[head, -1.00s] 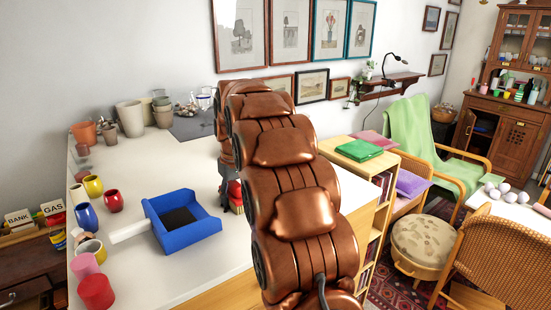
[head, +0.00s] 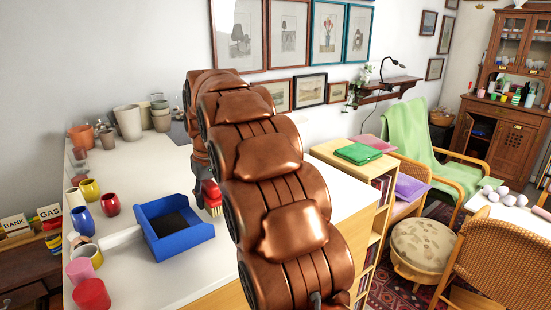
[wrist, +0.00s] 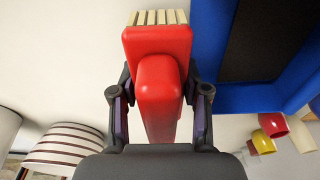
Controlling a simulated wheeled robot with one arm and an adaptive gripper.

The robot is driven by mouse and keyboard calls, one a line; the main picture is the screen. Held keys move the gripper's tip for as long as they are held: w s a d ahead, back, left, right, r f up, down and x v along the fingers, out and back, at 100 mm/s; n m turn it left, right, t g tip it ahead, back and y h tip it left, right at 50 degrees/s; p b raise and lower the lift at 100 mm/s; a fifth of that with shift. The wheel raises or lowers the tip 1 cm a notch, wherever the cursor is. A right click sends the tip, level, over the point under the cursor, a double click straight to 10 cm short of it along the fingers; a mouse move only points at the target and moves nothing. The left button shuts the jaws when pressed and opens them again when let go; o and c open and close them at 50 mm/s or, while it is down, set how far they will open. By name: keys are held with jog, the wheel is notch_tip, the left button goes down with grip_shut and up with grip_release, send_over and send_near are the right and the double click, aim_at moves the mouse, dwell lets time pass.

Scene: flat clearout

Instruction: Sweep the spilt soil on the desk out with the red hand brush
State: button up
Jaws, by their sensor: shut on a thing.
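The red hand brush (head: 211,192) is held over the white desk (head: 165,283), just right of the blue dustpan (head: 183,239). My gripper (wrist: 158,97) is shut on the brush's red handle (wrist: 157,85), one finger on each side. The pale bristles (wrist: 157,17) show at the top of the wrist view. In the head view they point down, near the desk; I cannot tell if they touch it. The dustpan has a white handle pointing left and a dark patch (head: 171,224) inside, which may be soil or lining. I see no loose soil on the bare desk; my arm hides part of it.
Coloured cups, among them a blue one (head: 83,220) and a red one (head: 110,204), line the desk's left side. Plant pots (head: 129,122) stand at the back left. A bookcase with a green item (head: 358,153) stands right of the desk.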

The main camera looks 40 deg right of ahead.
jog(key=shift+r+p, duration=0.65)
jog(key=shift+r, duration=1.75)
jog(key=shift+d, duration=0.1)
